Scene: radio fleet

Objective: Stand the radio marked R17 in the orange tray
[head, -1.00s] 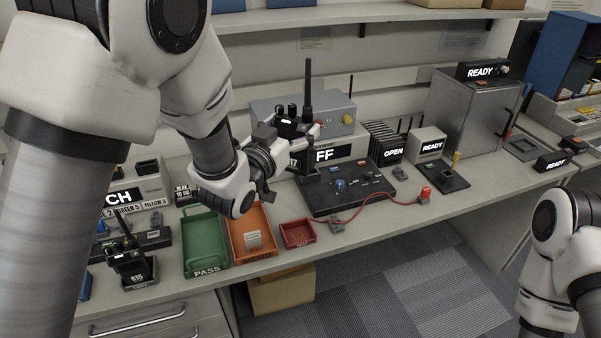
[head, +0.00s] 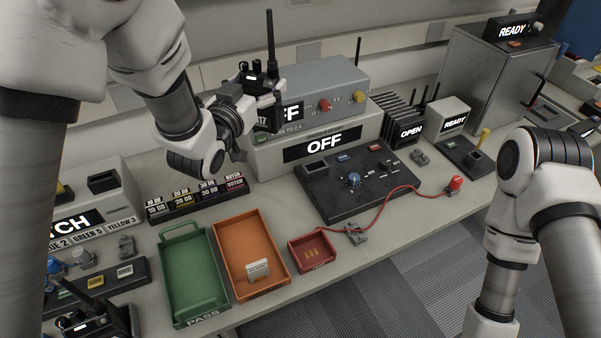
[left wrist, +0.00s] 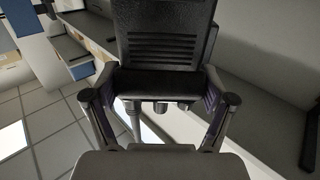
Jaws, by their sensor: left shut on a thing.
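My left gripper (head: 260,101) is shut on a black two-way radio (head: 267,120), held upright with its antenna up, in front of the grey box. Its label is partly hidden, and only what looks like a 17 shows. In the left wrist view the radio (left wrist: 165,42) fills the space between the fingers, its ribbed face and top knobs showing. The orange tray (head: 238,238) lies on the bench below and in front of the gripper. It holds a small pale upright card and no radio. My right arm shows at the right, but its gripper is out of view.
A green PASS tray (head: 190,270) is left of the orange one, a small red tray (head: 311,252) right of it. Behind stand a label rack (head: 195,200), an OFF unit (head: 318,147) and a black panel (head: 355,185) with a red cable. Another radio (head: 90,325) is at lower left.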

